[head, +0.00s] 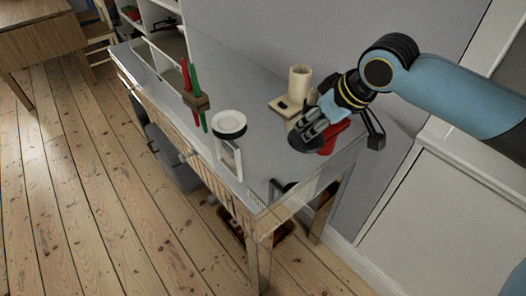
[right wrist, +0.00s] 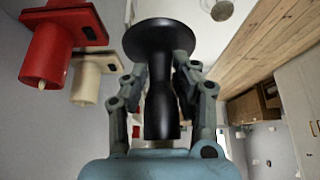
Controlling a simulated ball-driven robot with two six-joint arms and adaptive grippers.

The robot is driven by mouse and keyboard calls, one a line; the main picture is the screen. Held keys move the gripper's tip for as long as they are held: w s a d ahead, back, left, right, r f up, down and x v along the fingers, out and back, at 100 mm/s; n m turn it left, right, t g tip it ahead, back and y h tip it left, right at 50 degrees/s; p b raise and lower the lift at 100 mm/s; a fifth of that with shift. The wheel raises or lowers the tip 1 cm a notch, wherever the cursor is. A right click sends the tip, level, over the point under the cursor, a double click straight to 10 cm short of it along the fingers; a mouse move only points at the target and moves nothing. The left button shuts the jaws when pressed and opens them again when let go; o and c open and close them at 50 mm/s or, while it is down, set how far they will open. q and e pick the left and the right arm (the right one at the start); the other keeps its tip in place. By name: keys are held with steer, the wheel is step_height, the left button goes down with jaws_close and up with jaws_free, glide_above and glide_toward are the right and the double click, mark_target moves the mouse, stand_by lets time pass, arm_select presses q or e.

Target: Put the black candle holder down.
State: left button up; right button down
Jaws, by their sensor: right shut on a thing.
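The black candle holder (right wrist: 162,80) is held between the fingers of my right gripper (right wrist: 160,85) in the right wrist view. It has a wide round disc at one end and a narrow waisted stem. In the head view my right gripper (head: 325,118) is over the right part of the grey table top (head: 262,150), shut on the holder (head: 306,143), which is mostly hidden by the fingers. I cannot tell whether the holder touches the table. My left gripper is not in view.
Red and green candles (head: 195,88) in a wooden block, a white round dish (head: 229,122) and a white frame (head: 229,158) are further left. Grey table surface between them is clear.

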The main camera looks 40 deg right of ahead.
steer(key=w+a+f, duration=0.2)
steer(key=w, duration=0.1)
steer(key=w+a+f, duration=0.2)
steer(key=w, duration=0.1)
steer(key=w+a+f, duration=0.1)
steer(key=w+f, duration=0.1)
steer(key=w, duration=0.1)
steer(key=shift+w+a+f, duration=0.15)
steer(key=shift+a, duration=0.25)
steer(key=shift+f, duration=2.05)
steer(key=c, duration=1)
jaws_free()
steer(key=shift+f, duration=0.15)
steer(key=shift+c, duration=0.2)
steer(key=v, duration=1.2)
steer(key=shift+p, duration=0.4)
